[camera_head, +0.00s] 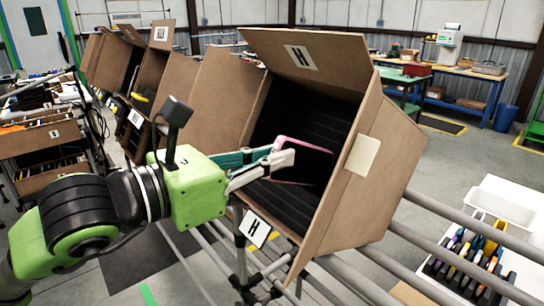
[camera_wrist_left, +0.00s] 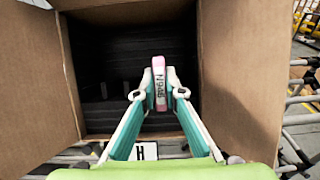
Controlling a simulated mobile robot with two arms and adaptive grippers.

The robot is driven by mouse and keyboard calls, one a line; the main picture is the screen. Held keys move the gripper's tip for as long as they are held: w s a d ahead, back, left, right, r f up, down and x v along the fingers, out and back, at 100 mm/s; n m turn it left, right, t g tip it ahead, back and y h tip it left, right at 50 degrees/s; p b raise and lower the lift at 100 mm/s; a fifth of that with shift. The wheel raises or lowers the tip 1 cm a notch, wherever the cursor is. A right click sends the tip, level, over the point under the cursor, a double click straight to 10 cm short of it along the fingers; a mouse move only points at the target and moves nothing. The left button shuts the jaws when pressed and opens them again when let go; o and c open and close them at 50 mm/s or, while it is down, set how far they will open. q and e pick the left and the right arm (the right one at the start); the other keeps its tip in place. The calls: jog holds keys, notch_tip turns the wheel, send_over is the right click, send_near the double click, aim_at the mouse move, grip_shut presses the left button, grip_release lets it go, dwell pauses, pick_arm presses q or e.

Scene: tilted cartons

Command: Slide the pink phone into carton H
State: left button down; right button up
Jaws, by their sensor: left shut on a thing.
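Carton H (camera_head: 385,135) is a tilted brown cardboard box with its flaps open and a dark, ridged inside. Its "H" label (camera_head: 301,57) is on the top flap, and another "H" label hangs below the opening. My left gripper (camera_head: 280,160) reaches into the mouth of the carton, shut on the pink phone (camera_head: 309,151). In the left wrist view the phone (camera_wrist_left: 159,84) stands edge-on between the fingertips, with dark lettering on its edge, in front of the dark interior (camera_wrist_left: 100,90). Whether it touches the inside is unclear. My right gripper is not in view.
More tilted cartons (camera_head: 112,62) stand in a row to the left. Grey rails (camera_head: 460,250) run below carton H. A white bin (camera_head: 510,205) and a rack of colourful phone-like items (camera_head: 470,262) are at lower right. A workbench (camera_head: 470,72) stands behind.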

aim_at(296, 165)
pick_arm(q)
jog(key=shift+w+d+f, duration=0.15)
jog(key=shift+d, duration=0.05)
jog(key=shift+w+d+f+b, duration=0.5)
jog(key=shift+w+d+b, duration=0.1)
jog(key=shift+d+b, duration=0.3)
jog(key=shift+f, duration=0.1)
dwell(0.4)
jog(key=shift+w+d+f+b, duration=0.65)
jog(key=shift+d+b, duration=0.15)
jog(key=shift+b, duration=0.15)
jog(key=shift+w+d+f+b, duration=0.15)
jog(key=shift+f+b, duration=0.1)
jog(key=shift+b, duration=0.1)
